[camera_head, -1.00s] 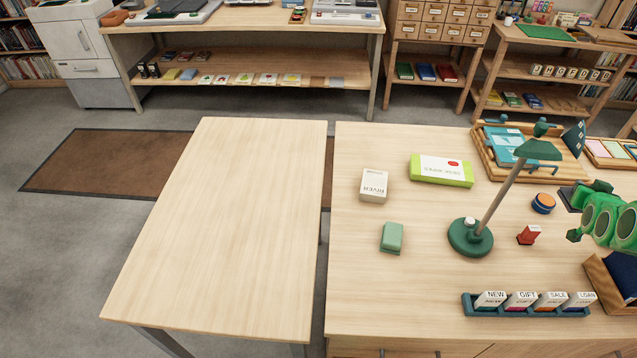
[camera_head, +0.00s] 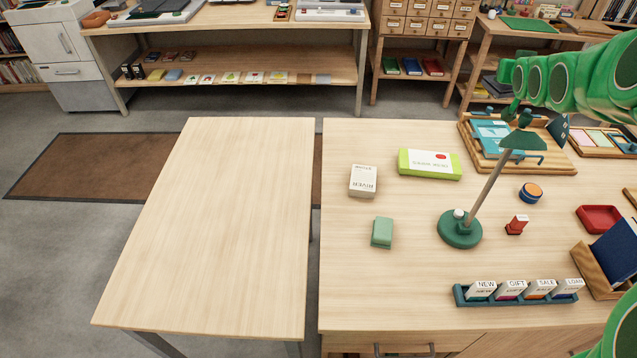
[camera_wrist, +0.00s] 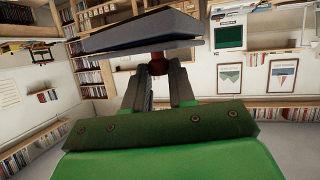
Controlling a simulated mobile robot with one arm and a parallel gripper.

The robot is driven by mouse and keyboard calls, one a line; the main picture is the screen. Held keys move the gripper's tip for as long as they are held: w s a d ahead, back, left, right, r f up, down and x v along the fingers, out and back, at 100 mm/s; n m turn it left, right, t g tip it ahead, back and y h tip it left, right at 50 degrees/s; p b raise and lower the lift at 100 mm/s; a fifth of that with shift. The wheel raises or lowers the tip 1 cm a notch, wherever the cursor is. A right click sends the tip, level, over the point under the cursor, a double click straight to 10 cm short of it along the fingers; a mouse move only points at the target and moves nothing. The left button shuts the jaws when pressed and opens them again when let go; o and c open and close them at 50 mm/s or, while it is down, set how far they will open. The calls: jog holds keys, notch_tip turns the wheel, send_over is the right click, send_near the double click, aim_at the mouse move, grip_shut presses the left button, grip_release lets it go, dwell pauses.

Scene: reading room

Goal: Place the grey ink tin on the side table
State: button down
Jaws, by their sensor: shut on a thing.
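In the wrist view my gripper (camera_wrist: 159,72) is shut on a flat, dark grey slab-like thing, which I take for the grey ink tin (camera_wrist: 130,32). It lies across the fingertips, with a small reddish-brown part showing between them. The tin and gripper cannot be made out in the head view, where only green parts of my arm show at the right. The side table (camera_head: 215,220) is the bare pale wooden table at the left in the head view.
The desk (camera_head: 350,285) stands right of the side table across a narrow gap. It holds a green lamp (camera_head: 460,228), a white box (camera_head: 363,181), a green block (camera_head: 382,232), a lime box (camera_head: 430,164), a card rack (camera_head: 515,298) and a red tray (camera_head: 598,219).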

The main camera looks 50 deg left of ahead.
jog(key=s+a+f+n+g+y, duration=0.25)
jog(key=s+a+f, duration=0.25)
jog(key=s+a, duration=0.55)
jog(key=s+a+f+n+g+y, duration=0.25)
jog(key=s+a+f, duration=0.25)
jog(key=s+a, duration=0.55)
jog(key=s+a+f+n+g, duration=0.2)
jog(key=s+a+f, duration=0.1)
jog(key=s, duration=0.5)
jog(key=s+a+f+n+g+y, duration=0.1)
jog(key=s+a+f+n+g, duration=0.15)
jog(key=s, duration=0.55)
jog(key=s+a+f+n+g, duration=0.1)
jog(key=s+a+f, duration=0.3)
jog(key=s, duration=0.4)
jog(key=shift+w+a+f, duration=0.95)
jog(key=shift+a+f, duration=0.8)
jog(key=shift+a, duration=0.25)
jog(key=shift+w+a+f, duration=0.95)
jog(key=shift+a+f, duration=0.8)
jog(key=shift+a, duration=0.3)
jog(key=shift+w+a+f, duration=0.95)
jog(key=shift+a+f, duration=0.8)
jog(key=shift+a, duration=0.25)
jog(key=shift+f+y, duration=0.3)
jog(key=shift+f, duration=1)
jog(key=c, duration=0.9)
grip_release()
jog(key=shift+f, duration=0.1)
jog(key=shift+c, duration=0.2)
